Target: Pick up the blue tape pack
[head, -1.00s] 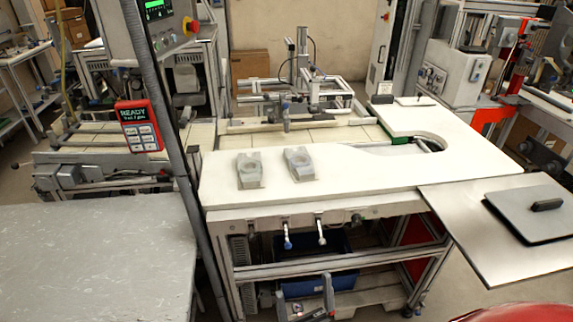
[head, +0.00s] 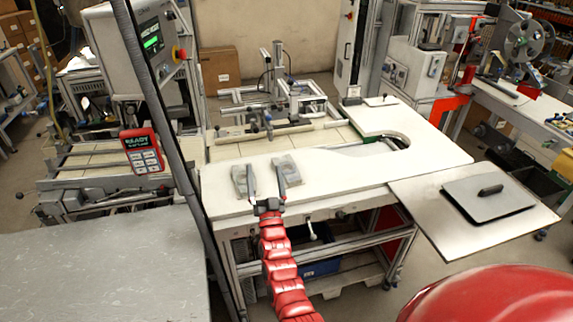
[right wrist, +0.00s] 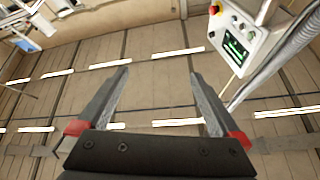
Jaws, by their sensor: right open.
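I cannot make out a blue tape pack in either view. Two small grey blocks lie on the white tabletop (head: 330,172) in the head view: a left one (head: 241,178) and a right one (head: 288,163). My right gripper (head: 266,169) is open, with its jaws apart in front of or above these blocks and partly over them. I cannot tell if it touches them. In the right wrist view my gripper (right wrist: 160,76) is open and empty, with no pack between the fingers. My left gripper is not in view.
A grey pole (head: 165,130) rises left of my right arm, near a control box (head: 143,42). A metal sheet with a dark plate (head: 489,198) lies to the right. A blue crate (head: 320,267) is under the table. The grey table (head: 110,260) at left is bare.

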